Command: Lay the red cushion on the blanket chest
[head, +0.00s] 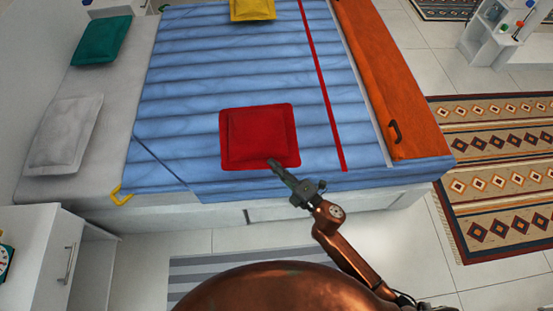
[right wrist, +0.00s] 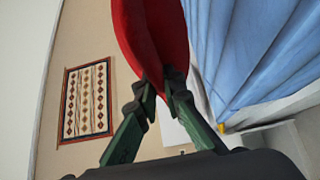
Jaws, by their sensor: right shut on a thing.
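The red cushion (head: 259,136) shows over the blue bedspread in the head view, its near edge at my right gripper (head: 279,170). In the right wrist view the two fingers of my right gripper (right wrist: 163,88) are shut on the edge of the red cushion (right wrist: 150,35). I cannot tell whether the cushion touches the bed. My left gripper is not in view.
The bed with its blue bedspread (head: 180,110) fills the middle. A yellow cushion (head: 252,9), a teal cushion (head: 101,40) and a grey cushion (head: 64,135) lie on it. Patterned rugs (head: 500,140) cover floor at right. A white cabinet (head: 35,255) stands at lower left.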

